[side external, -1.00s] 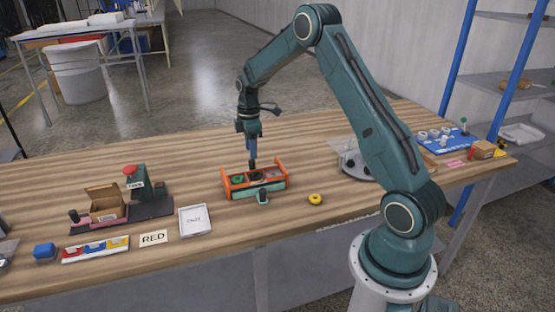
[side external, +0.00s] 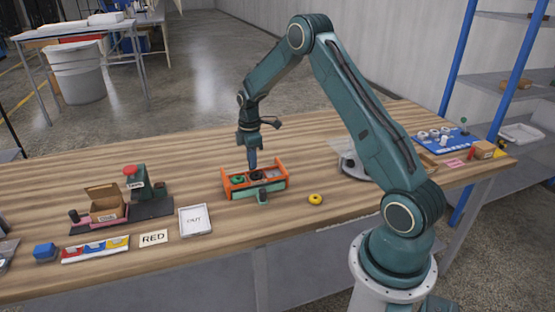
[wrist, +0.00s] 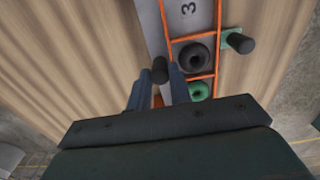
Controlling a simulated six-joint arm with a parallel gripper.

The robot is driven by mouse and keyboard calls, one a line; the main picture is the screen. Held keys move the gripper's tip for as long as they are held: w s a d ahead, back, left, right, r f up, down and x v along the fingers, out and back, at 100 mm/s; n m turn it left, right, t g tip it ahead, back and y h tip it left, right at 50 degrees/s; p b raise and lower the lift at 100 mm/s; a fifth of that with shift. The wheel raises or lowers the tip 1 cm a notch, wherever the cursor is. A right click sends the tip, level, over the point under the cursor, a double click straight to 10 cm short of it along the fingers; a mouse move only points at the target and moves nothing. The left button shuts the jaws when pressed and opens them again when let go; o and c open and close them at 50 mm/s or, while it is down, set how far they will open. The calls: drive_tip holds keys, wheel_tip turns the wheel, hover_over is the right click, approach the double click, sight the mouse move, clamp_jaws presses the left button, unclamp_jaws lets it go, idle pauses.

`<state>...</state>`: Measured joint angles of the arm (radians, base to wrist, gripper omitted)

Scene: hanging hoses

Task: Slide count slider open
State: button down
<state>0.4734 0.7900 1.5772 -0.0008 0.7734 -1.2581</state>
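The orange-framed box (side external: 235,191) sits on the wooden table, with a green handled piece (side external: 263,197) on its front. In the wrist view the box shows a grey panel marked 3 (wrist: 189,12), a black ring (wrist: 193,57) and a green ring (wrist: 199,91) in separate compartments. A green tab with a black knob (wrist: 241,43) stands out at its right side. Another black knob (wrist: 160,68) is at the box's left side, between the tips of my gripper (wrist: 158,84). My gripper (side external: 252,167) points down at the box's back side. Its fingers are apart around the knob; contact is unclear.
A yellow ring (side external: 316,199) lies right of the box. A white tray (side external: 195,220), a RED card (side external: 153,238) and an open cardboard box (side external: 107,205) stand to the left. A blue board (side external: 441,140) is at the far right. Bare table lies behind the orange box.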

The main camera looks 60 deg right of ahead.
drive_tip(key=shift+w+d+r, duration=0.1)
drive_tip(key=shift+w+d, duration=2.35)
drive_tip(key=c, duration=1.3)
unclamp_jaws()
drive_tip(key=shift+d, duration=0.1)
drive_tip(key=shift+r, duration=0.1)
wheel_tip(320, 180, up, 14)
drive_tip(key=shift+f, duration=0.2)
